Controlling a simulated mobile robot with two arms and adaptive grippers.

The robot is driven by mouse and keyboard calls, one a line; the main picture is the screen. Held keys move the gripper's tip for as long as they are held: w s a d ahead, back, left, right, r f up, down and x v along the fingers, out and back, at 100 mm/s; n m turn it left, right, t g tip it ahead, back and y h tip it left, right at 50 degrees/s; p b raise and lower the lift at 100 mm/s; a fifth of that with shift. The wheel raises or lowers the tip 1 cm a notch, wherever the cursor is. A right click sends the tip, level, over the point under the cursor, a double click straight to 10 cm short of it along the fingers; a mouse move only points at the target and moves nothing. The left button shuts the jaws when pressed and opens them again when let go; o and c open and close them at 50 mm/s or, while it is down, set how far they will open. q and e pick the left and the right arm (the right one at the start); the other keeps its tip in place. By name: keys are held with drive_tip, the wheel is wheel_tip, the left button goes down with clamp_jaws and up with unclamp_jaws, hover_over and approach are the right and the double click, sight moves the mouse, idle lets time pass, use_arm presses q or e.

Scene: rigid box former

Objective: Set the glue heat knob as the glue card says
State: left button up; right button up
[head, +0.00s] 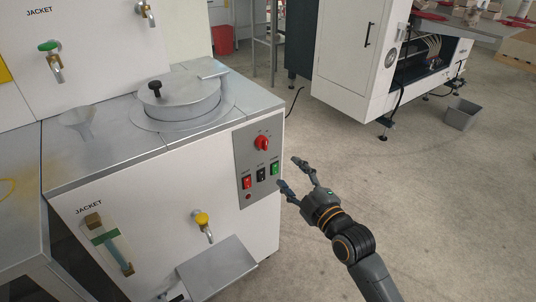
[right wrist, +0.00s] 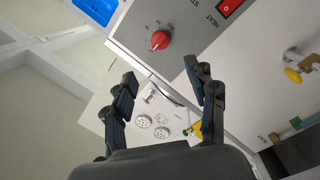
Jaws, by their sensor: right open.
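The red round knob (head: 262,143) is on the grey control panel (head: 240,150) on the front of the white glue machine. It also shows in the right wrist view (right wrist: 160,40), with small scale marks around it that I cannot read. My right gripper (head: 288,172) is open and empty, just right of the panel. In the right wrist view, its two fingers (right wrist: 165,80) are spread apart below the knob and do not touch it. I cannot make out the glue card in either view. My left gripper is not in view.
A yellow-handled tap (head: 202,219) sticks out above a metal shelf (head: 217,268). A lidded pot (head: 180,98) tops the machine. Floor to the right is clear up to a grey bin (head: 461,115).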

sight(266, 146)
drive_tip(key=b+x, duration=0.2)
drive_tip(key=x, duration=1)
drive_tip(key=shift+f, duration=0.1)
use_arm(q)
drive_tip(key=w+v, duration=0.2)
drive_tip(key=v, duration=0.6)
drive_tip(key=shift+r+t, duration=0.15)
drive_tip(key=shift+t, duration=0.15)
use_arm(e)
drive_tip(key=shift+w+a, duration=0.3)
drive_tip(key=shift+w, duration=0.2)
drive_tip(key=c, duration=1.1)
